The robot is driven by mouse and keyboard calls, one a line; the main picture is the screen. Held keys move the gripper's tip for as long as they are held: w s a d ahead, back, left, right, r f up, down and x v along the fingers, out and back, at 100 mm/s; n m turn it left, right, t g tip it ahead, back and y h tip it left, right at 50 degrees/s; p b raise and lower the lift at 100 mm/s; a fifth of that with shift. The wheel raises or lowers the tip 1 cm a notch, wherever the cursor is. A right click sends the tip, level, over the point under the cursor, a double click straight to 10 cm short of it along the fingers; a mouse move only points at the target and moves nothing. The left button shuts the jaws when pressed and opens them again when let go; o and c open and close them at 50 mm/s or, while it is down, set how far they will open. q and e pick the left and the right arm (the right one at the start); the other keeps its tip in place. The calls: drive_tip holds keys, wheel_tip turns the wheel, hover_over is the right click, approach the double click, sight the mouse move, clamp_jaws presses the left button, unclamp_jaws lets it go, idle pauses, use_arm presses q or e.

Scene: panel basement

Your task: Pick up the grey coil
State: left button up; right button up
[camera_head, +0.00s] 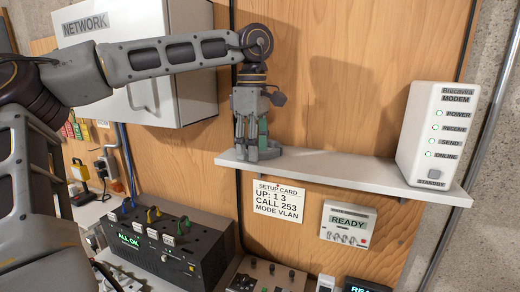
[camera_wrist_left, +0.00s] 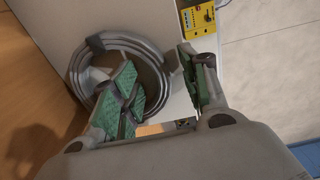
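The grey coil (camera_wrist_left: 82,66) is a ring of several turns lying on the white shelf (camera_head: 330,170). It shows in the left wrist view; in the head view my gripper largely covers it at the shelf's left end. My left gripper (camera_head: 256,148) points down there. In the left wrist view its green-padded fingers (camera_wrist_left: 160,70) are apart. One finger is over the coil's opening and the other is beyond its right side, with the coil's right part between them. I cannot tell whether the pads touch it. My right gripper is not in view.
A white modem (camera_head: 436,136) stands at the shelf's right end. A network cabinet (camera_head: 140,60) hangs at upper left, behind my arm. A setup card (camera_head: 279,201) and a READY display box (camera_head: 347,225) are below the shelf. The shelf's middle is clear.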

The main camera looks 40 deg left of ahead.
use_arm(q)
clamp_jaws()
wheel_tip(320, 180, up, 10)
drive_tip(key=b, duration=0.1)
idle(1.0)
